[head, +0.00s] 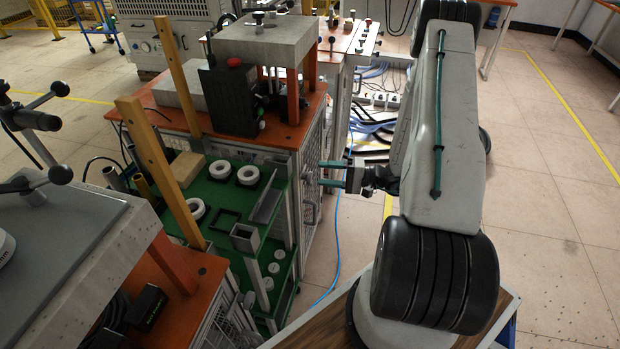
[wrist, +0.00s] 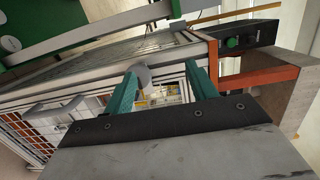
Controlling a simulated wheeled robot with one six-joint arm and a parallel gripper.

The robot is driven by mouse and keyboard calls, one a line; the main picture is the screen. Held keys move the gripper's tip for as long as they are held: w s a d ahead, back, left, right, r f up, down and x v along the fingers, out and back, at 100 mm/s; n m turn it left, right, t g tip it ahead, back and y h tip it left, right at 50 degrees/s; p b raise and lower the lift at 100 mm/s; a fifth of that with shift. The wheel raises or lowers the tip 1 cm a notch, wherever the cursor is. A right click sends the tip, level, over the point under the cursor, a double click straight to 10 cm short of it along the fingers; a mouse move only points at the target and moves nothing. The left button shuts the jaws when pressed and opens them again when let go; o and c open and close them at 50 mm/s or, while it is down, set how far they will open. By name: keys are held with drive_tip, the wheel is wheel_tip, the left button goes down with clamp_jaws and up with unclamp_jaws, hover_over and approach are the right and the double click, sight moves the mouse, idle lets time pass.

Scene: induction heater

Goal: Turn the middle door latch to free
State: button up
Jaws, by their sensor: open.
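My gripper (head: 322,173) points left in the head view, its two teal fingers apart beside the mesh-panelled side of the orange-topped cabinet (head: 300,190). In the wrist view the open fingers (wrist: 160,80) face the same cabinet side. A small grey rounded knob (wrist: 142,77), which may be the middle door latch, shows between the fingers, nearer the left one. I cannot tell whether they touch or how the latch is turned. A grey door handle (wrist: 55,111) is at the left on the mesh door. The latch is too small to make out in the head view.
A green shelf (head: 228,192) with white rings and a small metal box adjoins the cabinet. A press with a grey top block (head: 268,42) stands on the cabinet. Blue and dark cables lie on the floor behind my gripper. The floor at right is clear.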

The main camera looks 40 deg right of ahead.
sight(312, 178)
wheel_tip(312, 178, down, 4)
drive_tip(key=d+m+t+h, duration=0.1)
drive_tip(key=d+t+h, duration=0.1)
drive_tip(key=x, duration=0.7)
drive_tip(key=shift+s+a, duration=0.2)
drive_tip(key=shift+a, duration=0.1)
drive_tip(key=c, duration=0.9)
